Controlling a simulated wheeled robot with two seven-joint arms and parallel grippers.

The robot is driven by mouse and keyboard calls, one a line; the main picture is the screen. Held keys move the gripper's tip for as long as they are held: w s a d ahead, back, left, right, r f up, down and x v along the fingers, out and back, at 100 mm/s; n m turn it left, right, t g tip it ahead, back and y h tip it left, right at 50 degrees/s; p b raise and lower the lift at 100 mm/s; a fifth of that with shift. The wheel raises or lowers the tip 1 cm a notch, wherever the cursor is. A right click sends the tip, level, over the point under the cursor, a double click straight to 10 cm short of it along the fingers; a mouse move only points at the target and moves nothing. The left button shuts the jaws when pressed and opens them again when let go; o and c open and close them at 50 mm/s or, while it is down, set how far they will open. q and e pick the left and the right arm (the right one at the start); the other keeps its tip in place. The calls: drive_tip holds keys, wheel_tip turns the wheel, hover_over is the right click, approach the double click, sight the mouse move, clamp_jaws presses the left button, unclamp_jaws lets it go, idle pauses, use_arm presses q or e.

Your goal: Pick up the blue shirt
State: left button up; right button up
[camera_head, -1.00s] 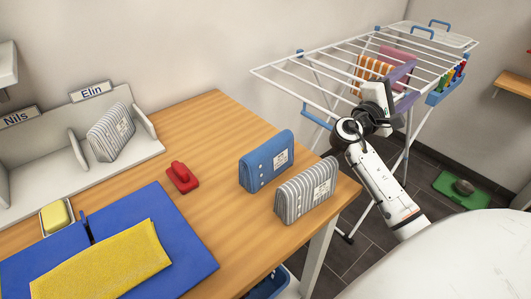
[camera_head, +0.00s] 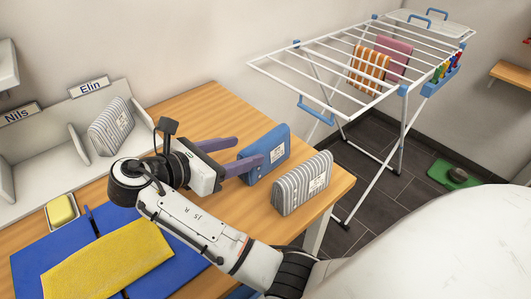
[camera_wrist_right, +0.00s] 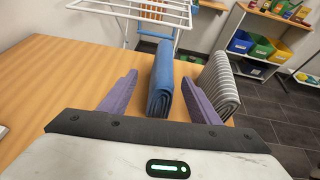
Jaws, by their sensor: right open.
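The blue shirt (camera_head: 276,146) is folded into an upright block with a white label and stands on the wooden table. My right gripper (camera_head: 249,149) is open, to the left of it, with its purple fingers pointing toward it. In the right wrist view the blue shirt (camera_wrist_right: 162,82) stands between the two finger lines, nearer the right finger. In the head view the nearer fingertip overlaps the shirt's front; I cannot tell whether it touches. My left gripper is not in view.
A grey striped shirt (camera_head: 302,184) stands close beside the blue one, near the table's edge. Another striped shirt (camera_head: 112,126) stands in the shelf labelled Elin. A yellow cloth (camera_head: 105,262) lies on a blue board (camera_head: 190,268). A drying rack (camera_head: 345,62) stands behind the table.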

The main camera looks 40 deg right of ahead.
sight(265, 145)
drive_tip(key=x, duration=0.8)
drive_tip(key=shift+s+d+r, duration=0.15)
drive_tip(key=shift+s+d, duration=0.1)
drive_tip(key=shift+s, duration=0.1)
drive_tip(key=c, duration=1.3)
